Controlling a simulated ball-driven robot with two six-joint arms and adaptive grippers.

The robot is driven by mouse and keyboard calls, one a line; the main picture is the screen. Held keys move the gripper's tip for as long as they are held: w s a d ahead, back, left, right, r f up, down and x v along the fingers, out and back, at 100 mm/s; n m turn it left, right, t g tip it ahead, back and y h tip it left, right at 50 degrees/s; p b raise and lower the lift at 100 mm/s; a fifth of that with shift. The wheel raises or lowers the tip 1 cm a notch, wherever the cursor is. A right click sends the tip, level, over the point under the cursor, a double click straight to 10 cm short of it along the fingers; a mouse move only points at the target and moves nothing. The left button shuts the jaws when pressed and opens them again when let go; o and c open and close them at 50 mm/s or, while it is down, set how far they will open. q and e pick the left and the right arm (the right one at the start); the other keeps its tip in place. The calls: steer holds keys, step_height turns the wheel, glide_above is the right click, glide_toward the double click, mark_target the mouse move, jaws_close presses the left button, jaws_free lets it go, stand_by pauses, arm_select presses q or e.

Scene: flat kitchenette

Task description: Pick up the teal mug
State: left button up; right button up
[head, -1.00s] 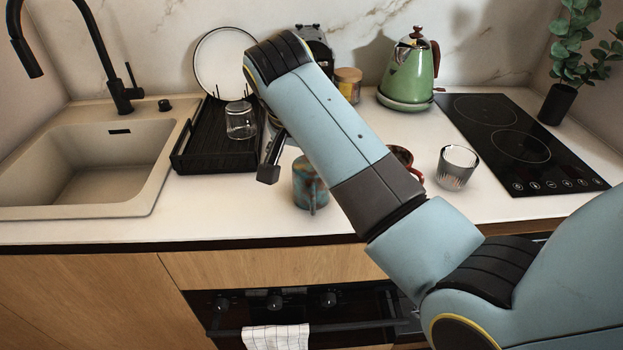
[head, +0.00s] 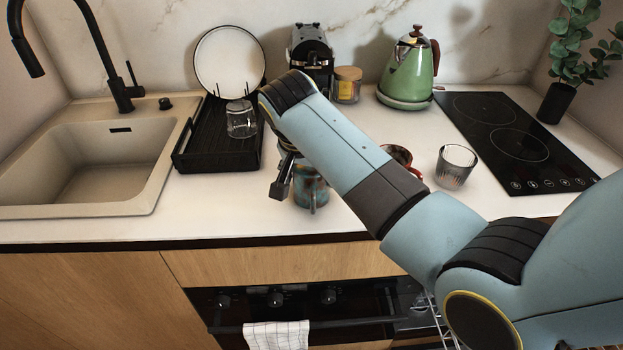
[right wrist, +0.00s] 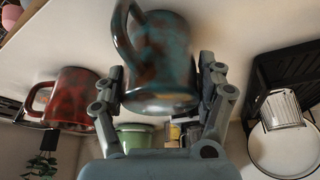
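The teal mug (head: 312,193), mottled with rusty brown, stands on the counter below my right forearm in the head view, its handle toward the front. My right gripper (head: 290,180) is at the mug; one dark finger shows at the mug's left side, and the arm hides the rest. In the right wrist view, the mug (right wrist: 165,65) lies between the two spread fingers of the right gripper (right wrist: 163,85), one on each side. Small gaps seem to show, and I cannot tell whether either finger touches. My left gripper is in neither view.
A red mug (head: 398,156) and a ribbed glass (head: 456,167) stand right of the teal mug. A black dish rack (head: 215,160) with a glass (head: 240,119) and plate (head: 229,62) is at left. A green kettle (head: 410,70) stands behind. The front counter strip is clear.

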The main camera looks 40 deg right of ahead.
steer(key=c, duration=0.7)
